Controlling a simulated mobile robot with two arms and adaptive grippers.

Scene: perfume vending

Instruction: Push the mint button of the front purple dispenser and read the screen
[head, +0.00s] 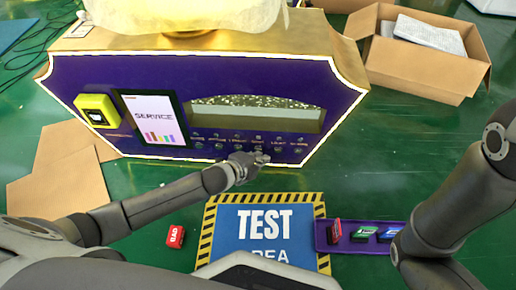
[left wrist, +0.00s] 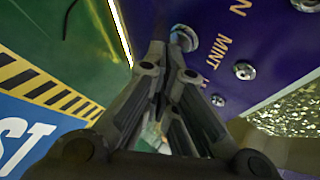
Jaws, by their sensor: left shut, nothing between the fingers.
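The purple dispenser (head: 343,92) stands in front of me with a gold body and a row of small silver buttons under its window. Its screen (head: 152,118) reads "SERVICE" above several coloured bars. My left gripper (head: 258,158) is shut and empty, with its tips at the lower edge of the panel near the buttons. In the left wrist view the shut fingers (left wrist: 168,58) point at a silver button (left wrist: 184,38), close to the MINT label (left wrist: 221,46). I cannot tell whether they touch it. My right arm shows at the right, but its gripper does not.
A yellow device (head: 97,110) sits left of the screen. A TEST mat (head: 265,240) lies on the green floor. A red "BAD" block (head: 175,237) is left of it, and a purple tray (head: 350,246) with coloured blocks is right. An open carton (head: 415,75) stands at the back right.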

